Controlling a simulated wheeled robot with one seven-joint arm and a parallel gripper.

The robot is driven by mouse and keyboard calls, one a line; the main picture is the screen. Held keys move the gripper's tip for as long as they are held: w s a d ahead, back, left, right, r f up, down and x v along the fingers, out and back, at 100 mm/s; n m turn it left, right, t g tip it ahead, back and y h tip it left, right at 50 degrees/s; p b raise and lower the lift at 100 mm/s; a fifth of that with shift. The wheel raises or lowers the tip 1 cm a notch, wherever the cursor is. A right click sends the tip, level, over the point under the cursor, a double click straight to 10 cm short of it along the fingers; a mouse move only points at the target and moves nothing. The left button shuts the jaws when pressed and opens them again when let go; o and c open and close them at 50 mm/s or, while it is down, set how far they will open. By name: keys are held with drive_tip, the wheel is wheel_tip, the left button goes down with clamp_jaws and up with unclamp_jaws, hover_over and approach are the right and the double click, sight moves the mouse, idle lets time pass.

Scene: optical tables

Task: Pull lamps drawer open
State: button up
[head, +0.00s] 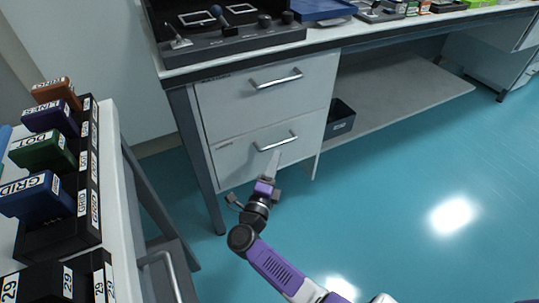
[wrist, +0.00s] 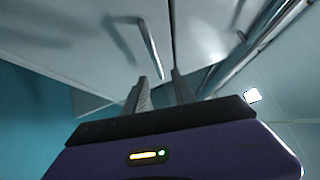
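Two white drawers sit under the bench: an upper drawer (head: 225,97) and a lower drawer (head: 228,157), each with a silver bar handle. Both look shut. Small labels on their fronts are too small to read, so I cannot tell which is the lamps drawer. My gripper (head: 274,158) is in front of the lower drawer, just below its handle (head: 276,142). In the wrist view, the fingers (wrist: 159,77) are apart with nothing between them. A bar handle (wrist: 151,48) lies just beyond the fingertips, seemingly not between them.
A rack of labelled coloured boxes (head: 45,150) stands on a table at the left. Dark trays and tools rest on the bench top. A dark bin (head: 340,118) sits on the low shelf (head: 400,95) right of the drawers. The teal floor (head: 400,190) is clear at right.

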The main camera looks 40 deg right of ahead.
sight(281, 144)
drive_tip(key=shift+b+x, duration=1.1)
drive_tip(key=shift+x, duration=2.85)
drive_tip(key=shift+w+f, duration=0.2)
clamp_jaws()
drive_tip(key=shift+a, duration=0.1)
